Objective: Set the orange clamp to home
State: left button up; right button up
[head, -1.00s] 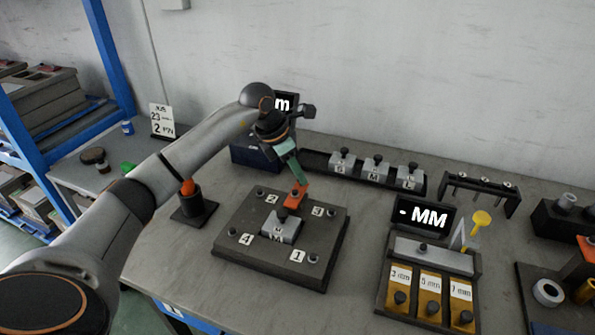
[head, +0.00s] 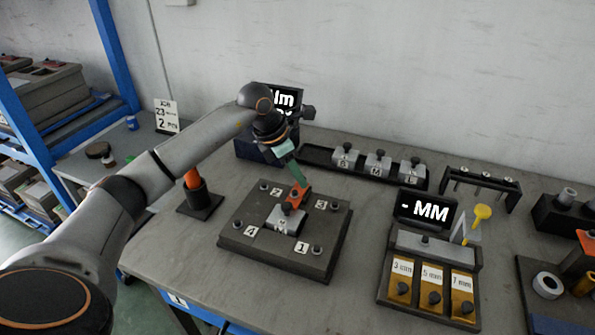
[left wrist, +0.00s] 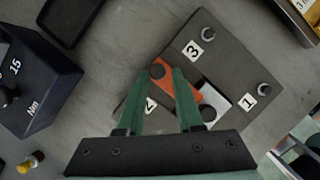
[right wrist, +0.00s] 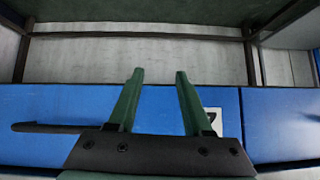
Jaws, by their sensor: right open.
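The orange clamp (head: 298,197) lies over the grey block (head: 284,219) marked M on the dark square plate (head: 243,232). A dark knob shows at each end of the clamp. My left gripper (head: 302,184) is at the clamp's far end. The exact contact is hard to see. My right gripper (right wrist: 159,75) is open and empty, facing a blue panel, away from the plate.
The plate has posts and labels 1 to 4 at its corners. A tray of grey blocks (head: 377,163) and a dark rack (head: 482,186) stand behind. A dispenser (head: 433,244) with yellow slots and an MM display (head: 425,211) stands at the right. A dark blue box (head: 252,150) stands behind the arm.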

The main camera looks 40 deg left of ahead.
pick_arm(q)
jog(key=o, duration=0.3)
jog(key=shift+r, duration=0.25)
jog(key=v, duration=1.2)
